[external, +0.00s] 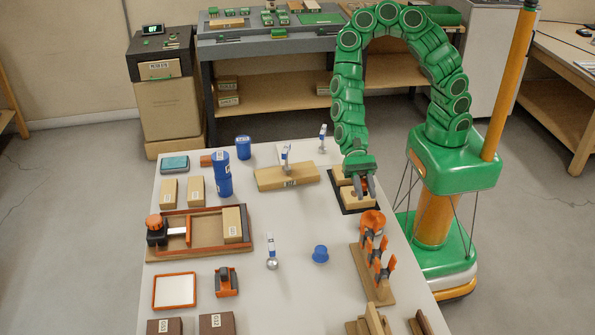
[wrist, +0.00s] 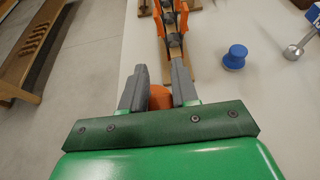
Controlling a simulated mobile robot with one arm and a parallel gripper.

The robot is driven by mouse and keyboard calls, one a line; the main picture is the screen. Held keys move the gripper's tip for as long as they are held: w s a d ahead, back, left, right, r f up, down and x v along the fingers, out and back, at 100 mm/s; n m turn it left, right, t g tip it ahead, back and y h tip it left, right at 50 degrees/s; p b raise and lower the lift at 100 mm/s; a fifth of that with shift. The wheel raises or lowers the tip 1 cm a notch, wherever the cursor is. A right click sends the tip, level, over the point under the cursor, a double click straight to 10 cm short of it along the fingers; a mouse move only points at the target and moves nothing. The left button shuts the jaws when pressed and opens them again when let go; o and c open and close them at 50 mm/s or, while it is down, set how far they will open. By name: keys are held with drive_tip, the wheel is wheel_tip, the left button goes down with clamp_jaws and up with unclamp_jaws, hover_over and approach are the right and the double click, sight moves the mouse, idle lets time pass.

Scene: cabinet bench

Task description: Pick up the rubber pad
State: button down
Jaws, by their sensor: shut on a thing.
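My gripper (external: 364,190) points down over a dark tray (external: 347,208) with light wooden blocks at the table's right edge. Its grey fingers are shut on a small orange-red piece, which I take to be the rubber pad (external: 365,183). In the wrist view, the rounded top of an orange piece (wrist: 160,97) shows between the two fingers (wrist: 160,88). The rest of it is hidden by the fingers and the green wrist plate. I cannot tell whether the piece touches the tray.
A wooden rack with orange clips (external: 375,262) and a round orange part (external: 372,221) stand just in front of the tray. A blue knob (external: 320,254) and a silver-ended tool (external: 271,255) lie left of it. A wooden block (external: 288,178) lies left of my gripper.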

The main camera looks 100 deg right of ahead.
drive_tip(key=shift+s+d+r, duration=0.3)
drive_tip(key=shift+s+d, duration=0.05)
drive_tip(key=shift+s, duration=0.25)
drive_tip(key=shift+s+d+r, duration=0.35)
drive_tip(key=shift+s, duration=0.3)
drive_tip(key=shift+s+d+r, duration=0.3)
drive_tip(key=shift+s+d, duration=0.05)
drive_tip(key=shift+s, duration=0.25)
